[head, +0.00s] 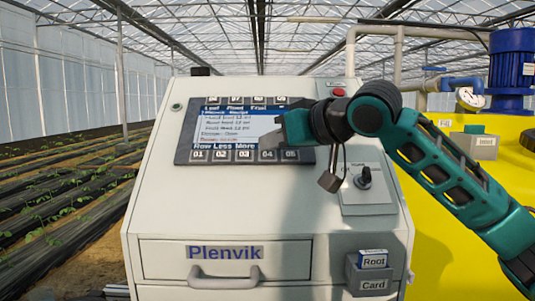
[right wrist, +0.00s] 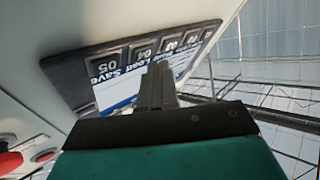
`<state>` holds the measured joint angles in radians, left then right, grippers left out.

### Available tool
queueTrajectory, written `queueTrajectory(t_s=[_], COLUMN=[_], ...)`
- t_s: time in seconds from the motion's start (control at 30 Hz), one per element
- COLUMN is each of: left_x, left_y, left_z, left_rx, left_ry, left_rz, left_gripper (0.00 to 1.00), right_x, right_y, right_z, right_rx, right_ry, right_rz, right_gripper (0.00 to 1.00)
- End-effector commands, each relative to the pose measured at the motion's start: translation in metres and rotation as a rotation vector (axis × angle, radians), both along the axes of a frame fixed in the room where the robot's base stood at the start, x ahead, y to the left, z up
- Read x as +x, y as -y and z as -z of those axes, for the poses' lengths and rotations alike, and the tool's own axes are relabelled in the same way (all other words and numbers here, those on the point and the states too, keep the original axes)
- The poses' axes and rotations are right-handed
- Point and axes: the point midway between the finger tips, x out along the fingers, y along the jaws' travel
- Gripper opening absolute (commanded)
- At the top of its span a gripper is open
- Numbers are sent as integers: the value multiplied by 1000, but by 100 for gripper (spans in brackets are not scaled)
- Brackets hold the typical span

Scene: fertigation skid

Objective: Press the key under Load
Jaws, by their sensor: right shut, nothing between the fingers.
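A dark control panel (head: 183,150) with a lit screen (head: 225,128) is set in the sloped face of the white cabinet. The right wrist view shows the panel turned around, with Load by key 04 (right wrist: 143,49) and Save by key 05 (right wrist: 107,66). Key 04 also shows in the head view (head: 268,156). My right gripper (head: 264,140) is shut and empty, its tips just above key 04; contact cannot be told.
A red button (head: 338,92) sits at the cabinet's top right. Below are a drawer handle (head: 223,281) and a grey card holder (head: 371,278). A yellow tank (head: 455,255) stands right.

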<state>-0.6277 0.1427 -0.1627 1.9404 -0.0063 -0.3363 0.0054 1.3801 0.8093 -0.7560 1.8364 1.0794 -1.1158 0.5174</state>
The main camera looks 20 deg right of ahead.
Motion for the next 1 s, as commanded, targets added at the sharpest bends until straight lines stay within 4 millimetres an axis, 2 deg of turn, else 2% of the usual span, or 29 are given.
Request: queueTrajectory(t_s=[1.0], left_x=[3], left_y=[0], left_z=[-8], left_rx=[0], left_ry=[6], left_rz=[1], left_gripper=[0], right_x=[7], right_y=[2], right_z=[8], right_rx=[0], right_ry=[0], right_rz=[-1], right_gripper=[0])
